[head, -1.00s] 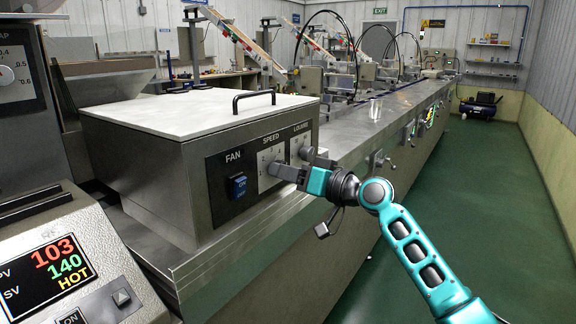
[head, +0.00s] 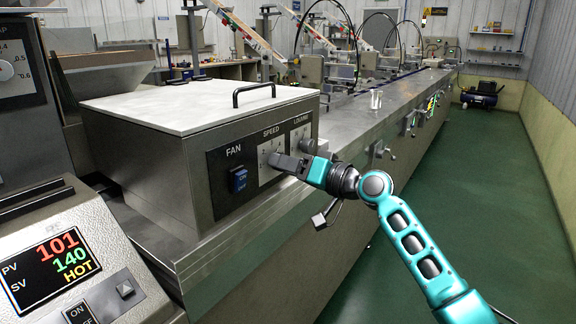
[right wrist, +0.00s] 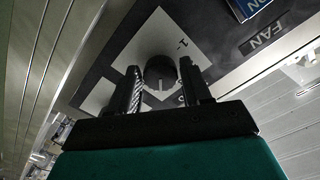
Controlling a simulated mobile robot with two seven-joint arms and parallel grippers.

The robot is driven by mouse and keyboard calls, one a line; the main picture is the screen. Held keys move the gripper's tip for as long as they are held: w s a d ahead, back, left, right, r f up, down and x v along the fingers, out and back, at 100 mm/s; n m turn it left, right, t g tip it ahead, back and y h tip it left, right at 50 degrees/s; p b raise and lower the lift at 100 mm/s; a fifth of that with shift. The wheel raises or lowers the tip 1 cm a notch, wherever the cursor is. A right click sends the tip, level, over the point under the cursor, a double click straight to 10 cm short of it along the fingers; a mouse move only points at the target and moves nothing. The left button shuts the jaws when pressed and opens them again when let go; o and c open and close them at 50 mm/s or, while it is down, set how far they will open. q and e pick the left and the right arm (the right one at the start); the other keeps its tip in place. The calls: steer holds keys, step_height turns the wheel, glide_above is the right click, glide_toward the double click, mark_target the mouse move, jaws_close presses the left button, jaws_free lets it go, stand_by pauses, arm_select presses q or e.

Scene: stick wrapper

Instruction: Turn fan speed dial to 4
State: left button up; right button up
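The fan speed dial is a dark round knob on a pale scale plate (head: 264,152) under the word SPEED. In the head view my right gripper (head: 276,163) covers the dial. In the right wrist view the dial (right wrist: 160,68) shows between the two fingertips of my right gripper (right wrist: 160,72). The fingers are apart, with a narrow gap on each side of the knob; I see no clear contact. A light mark shows on the knob's lower side in that view. The number it points at cannot be read. My left gripper is not in view.
The blue FAN switch (head: 239,180) is left of the dial and the LOUVRE knob (head: 307,146) close to its right. A steel box with a handled lid (head: 200,108) carries the panel. A temperature console (head: 65,262) stands at lower left.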

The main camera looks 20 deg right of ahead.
steer(key=shift+o, duration=1.4)
arm_select(q)
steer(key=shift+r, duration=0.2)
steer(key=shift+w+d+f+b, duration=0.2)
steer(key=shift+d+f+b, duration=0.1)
steer(key=shift+b, duration=0.4)
arm_select(e)
steer(key=v, duration=1.3)
